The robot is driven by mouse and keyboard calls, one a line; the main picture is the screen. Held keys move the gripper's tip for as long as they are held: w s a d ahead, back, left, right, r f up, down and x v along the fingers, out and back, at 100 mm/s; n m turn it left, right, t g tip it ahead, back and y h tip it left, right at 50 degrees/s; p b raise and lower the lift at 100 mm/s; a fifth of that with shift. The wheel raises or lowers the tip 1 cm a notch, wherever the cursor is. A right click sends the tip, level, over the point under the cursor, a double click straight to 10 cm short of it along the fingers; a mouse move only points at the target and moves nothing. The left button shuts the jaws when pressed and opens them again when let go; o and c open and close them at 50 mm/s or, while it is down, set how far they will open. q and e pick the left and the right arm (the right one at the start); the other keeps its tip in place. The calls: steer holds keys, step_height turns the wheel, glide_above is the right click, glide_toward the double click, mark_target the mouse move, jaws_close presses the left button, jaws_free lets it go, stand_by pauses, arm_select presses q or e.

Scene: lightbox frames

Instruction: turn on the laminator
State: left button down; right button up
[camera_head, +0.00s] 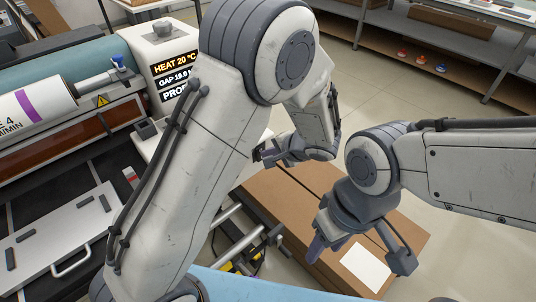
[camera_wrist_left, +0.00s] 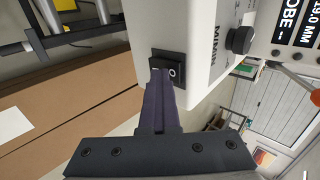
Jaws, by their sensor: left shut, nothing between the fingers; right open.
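The laminator's white control housing (camera_head: 165,48) stands at the upper left in the head view, with a lit display reading HEAT 20 °C and a gap line. In the left wrist view the housing (camera_wrist_left: 208,60) carries a black rocker switch (camera_wrist_left: 173,72) with a white O mark. My left gripper (camera_wrist_left: 158,76) is shut and empty, its tips right at the switch and covering part of it; I cannot tell whether they touch. In the head view my left gripper (camera_head: 262,154) is beside the housing, partly hidden. My right gripper (camera_head: 360,257) is open and empty above a cardboard box.
The laminator's rollers (camera_head: 60,100) and a pale plate with a handle (camera_head: 55,240) lie at the left. Cardboard boxes (camera_head: 290,205) stand on the floor below both grippers. A shelf (camera_head: 440,60) runs along the back right. Floor between is clear.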

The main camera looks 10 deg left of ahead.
arm_select(q)
steer(key=s+d+f+v, duration=0.1)
steer(key=v, duration=1.2)
steer(key=shift+d+f+b, duration=0.15)
steer(key=shift+f+b, duration=0.1)
steer(key=shift+b, duration=0.2)
arm_select(e)
steer(key=shift+s+d+f, duration=0.15)
steer(key=shift+s+f, duration=0.2)
steer(key=shift+f, duration=0.1)
arm_select(q)
steer(key=shift+s, duration=0.1)
